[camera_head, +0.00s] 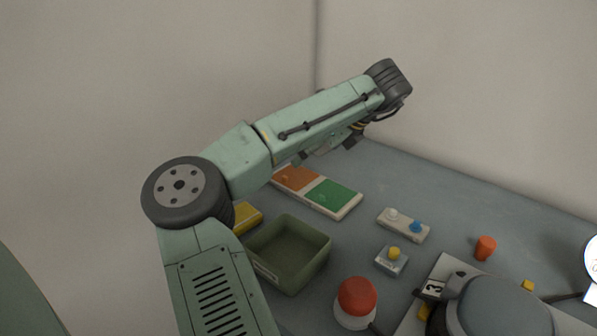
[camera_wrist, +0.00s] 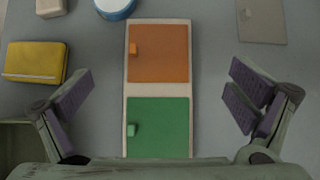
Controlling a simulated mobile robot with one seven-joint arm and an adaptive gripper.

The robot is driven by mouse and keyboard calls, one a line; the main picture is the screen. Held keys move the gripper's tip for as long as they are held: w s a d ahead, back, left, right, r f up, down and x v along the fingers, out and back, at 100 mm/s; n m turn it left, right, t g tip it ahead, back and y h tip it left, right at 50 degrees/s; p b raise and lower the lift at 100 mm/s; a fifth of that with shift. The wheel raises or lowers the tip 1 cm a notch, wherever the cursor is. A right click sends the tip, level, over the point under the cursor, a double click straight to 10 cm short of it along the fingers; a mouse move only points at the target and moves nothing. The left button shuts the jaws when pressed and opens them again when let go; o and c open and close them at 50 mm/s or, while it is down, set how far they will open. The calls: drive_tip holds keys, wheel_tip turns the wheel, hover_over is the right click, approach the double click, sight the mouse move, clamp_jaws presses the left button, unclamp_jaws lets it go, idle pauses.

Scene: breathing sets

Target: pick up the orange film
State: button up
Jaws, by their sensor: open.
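The orange film (camera_wrist: 162,58) lies flat in one half of a white-edged board (camera_wrist: 126,88), with a small orange tab near its left edge. A green film (camera_wrist: 165,122) with its own green tab fills the other half, nearer my gripper in the wrist view. In the head view, the orange film (camera_head: 296,178) is at the board's far left end, the green film (camera_head: 334,195) right of it. My gripper (camera_wrist: 160,75) is open and empty above the board, its fingers spread wide on either side of it. In the head view, my gripper (camera_head: 325,150) is partly hidden under my arm.
An olive open bin (camera_head: 318,258) and a yellow case (camera_head: 246,216) stand beside the board. A red domed button (camera_head: 357,295), a yellow-knobbed box (camera_head: 391,262), a two-knob strip (camera_head: 404,225) and an orange cylinder (camera_head: 485,247) stand to the right. Walls close off the back.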

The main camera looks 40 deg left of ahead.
sight(291, 174)
drive_tip(key=p+x, duration=0.2)
drive_tip(key=x, duration=0.6)
drive_tip(key=shift+s+f, duration=0.15)
drive_tip(key=shift+s, duration=0.05)
drive_tip(key=c, duration=0.9)
